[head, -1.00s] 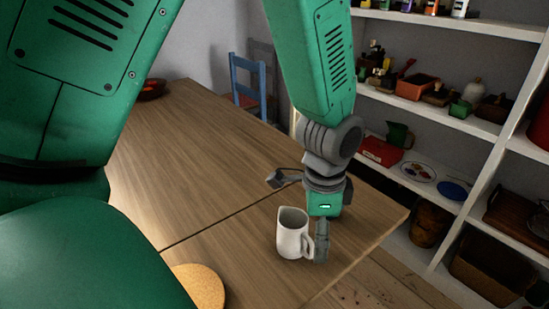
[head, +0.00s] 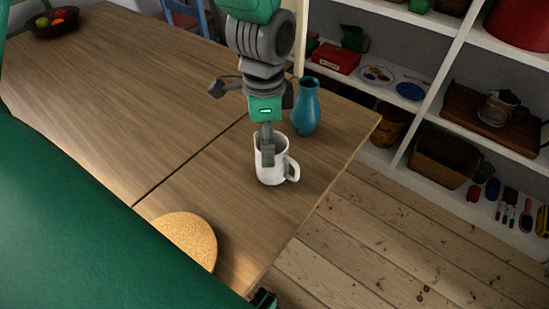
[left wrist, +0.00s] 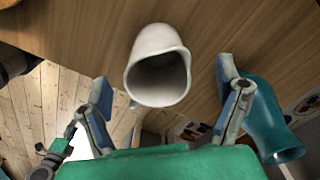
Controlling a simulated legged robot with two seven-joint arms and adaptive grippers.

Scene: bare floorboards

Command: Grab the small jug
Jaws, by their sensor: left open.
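The small jug (head: 270,172) is white and stands upright near the right edge of the wooden table, its handle to the right. My left gripper (head: 268,142) hangs over it from above, with one finger overlapping the jug's mouth in the head view. In the left wrist view the jug (left wrist: 158,70) shows its open mouth between the two spread fingers of my left gripper (left wrist: 164,88), with gaps on both sides. The left gripper is open and holds nothing. I cannot tell how deep the fingers reach.
A blue vase (head: 306,108) stands close behind the jug; in the left wrist view it (left wrist: 268,122) is just outside the right finger. A round cork mat (head: 185,240) lies at the table's front. A fruit bowl (head: 52,22) is far left. Shelves (head: 455,120) stand right.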

